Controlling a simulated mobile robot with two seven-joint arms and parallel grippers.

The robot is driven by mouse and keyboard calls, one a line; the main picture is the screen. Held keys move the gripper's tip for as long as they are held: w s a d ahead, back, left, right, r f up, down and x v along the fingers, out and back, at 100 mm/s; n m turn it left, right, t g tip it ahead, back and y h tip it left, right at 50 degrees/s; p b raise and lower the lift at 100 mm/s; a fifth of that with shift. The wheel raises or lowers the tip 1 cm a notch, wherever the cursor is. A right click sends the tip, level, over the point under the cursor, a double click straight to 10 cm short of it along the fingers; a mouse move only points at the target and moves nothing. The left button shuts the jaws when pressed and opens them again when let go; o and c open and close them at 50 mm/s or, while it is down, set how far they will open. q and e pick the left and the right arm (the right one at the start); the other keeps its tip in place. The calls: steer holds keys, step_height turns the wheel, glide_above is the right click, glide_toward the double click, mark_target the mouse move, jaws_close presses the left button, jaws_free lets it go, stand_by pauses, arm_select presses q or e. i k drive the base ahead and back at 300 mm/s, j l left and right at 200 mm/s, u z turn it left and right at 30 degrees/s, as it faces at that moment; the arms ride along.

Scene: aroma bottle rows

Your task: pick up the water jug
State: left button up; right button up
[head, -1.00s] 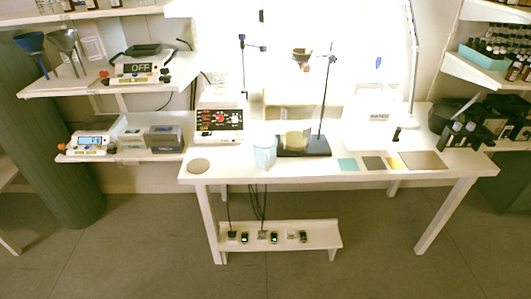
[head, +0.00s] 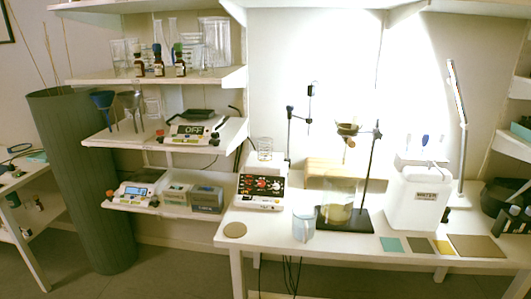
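The water jug seems to be the light-blue, see-through jug (head: 304,224) standing upright near the front edge of the white table (head: 350,252). It is right of a white control box and left of the black stand base. A white container labelled "WATER" (head: 415,200) stands farther right on the same table. Neither of my grippers is in the head view, and nothing is touching the jug.
The control box (head: 262,190) and the stand (head: 372,165) with a glass vessel (head: 338,205) flank the jug closely. A round brown mat (head: 235,230) lies at the left corner. Coloured square mats lie at the right front. Shelves (head: 160,75) hang at left.

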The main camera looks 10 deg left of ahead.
mark_target(304, 215)
steer(key=l+u, duration=0.15)
steer(key=u, duration=0.3)
steer(key=l+u, duration=0.15)
steer(key=u, duration=0.3)
steer(key=l+u, duration=0.15)
steer(key=u, duration=0.3)
steer(key=k+l+u, duration=0.1)
steer(key=l+u, duration=0.15)
steer(key=k+l+u, duration=0.2)
steer(key=l, duration=0.2)
steer(key=l+u, duration=0.25)
steer(key=k+l+u, duration=0.1)
steer(key=k+l, duration=0.2)
steer(key=l, duration=0.2)
steer(key=k+l+u, duration=0.1)
steer(key=k+l, duration=0.2)
steer(key=l, duration=0.15)
steer(key=i+l, duration=0.45)
steer(key=i, duration=0.15)
